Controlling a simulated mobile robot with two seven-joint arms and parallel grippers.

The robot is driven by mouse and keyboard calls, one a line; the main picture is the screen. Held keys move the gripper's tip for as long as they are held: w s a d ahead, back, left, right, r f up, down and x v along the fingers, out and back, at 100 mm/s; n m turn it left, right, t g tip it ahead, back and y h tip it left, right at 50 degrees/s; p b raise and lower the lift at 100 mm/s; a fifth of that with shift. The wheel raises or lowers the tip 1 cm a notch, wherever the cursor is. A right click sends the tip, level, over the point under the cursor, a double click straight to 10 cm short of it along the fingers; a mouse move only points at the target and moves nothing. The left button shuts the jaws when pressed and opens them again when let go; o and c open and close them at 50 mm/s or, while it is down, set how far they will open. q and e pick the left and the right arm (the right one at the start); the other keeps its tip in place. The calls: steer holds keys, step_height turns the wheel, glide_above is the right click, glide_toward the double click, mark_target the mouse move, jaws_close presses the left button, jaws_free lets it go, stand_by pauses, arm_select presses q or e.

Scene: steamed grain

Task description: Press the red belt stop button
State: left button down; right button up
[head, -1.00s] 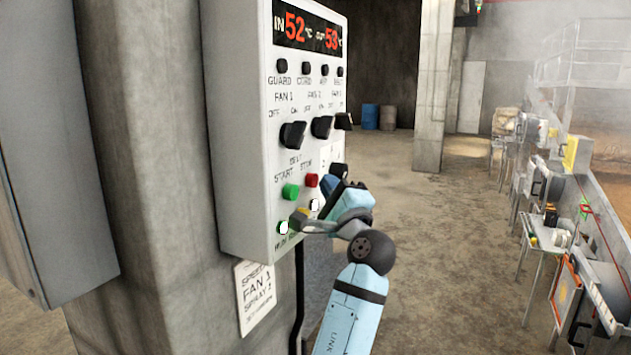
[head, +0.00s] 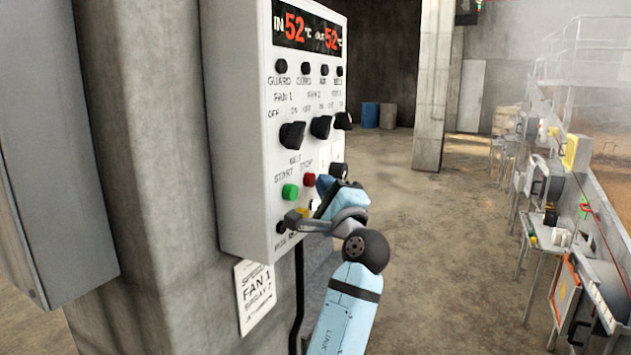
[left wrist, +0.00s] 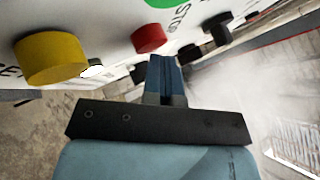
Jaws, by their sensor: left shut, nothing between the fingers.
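The red belt stop button (head: 309,180) is on the front of a white control panel (head: 235,130), right of the green start button (head: 290,192). My left gripper (head: 324,184) is shut and empty, its tip just right of the red button in the head view. In the left wrist view the red button (left wrist: 150,38) stands just beyond and left of the shut blue fingertips (left wrist: 165,62). I cannot tell whether they touch. My right gripper is in neither view.
A yellow button (left wrist: 50,57) is left of the fingers in the left wrist view. Black knobs (head: 292,135) sit above the red button. The panel is on a concrete pillar (head: 150,150). Open floor lies to the right, with tables (head: 545,240) along a line.

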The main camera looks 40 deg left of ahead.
arm_select(q)
steer(key=shift+d, duration=0.15)
steer(key=shift+w+d, duration=0.2)
steer(key=shift+d, duration=0.55)
steer(key=shift+b, duration=0.3)
steer(key=d, duration=0.2)
steer(key=w+d+b, duration=0.1)
steer(key=d, duration=0.2)
steer(key=shift+w, duration=0.1)
steer(key=shift+a, duration=0.1)
stand_by(0.3)
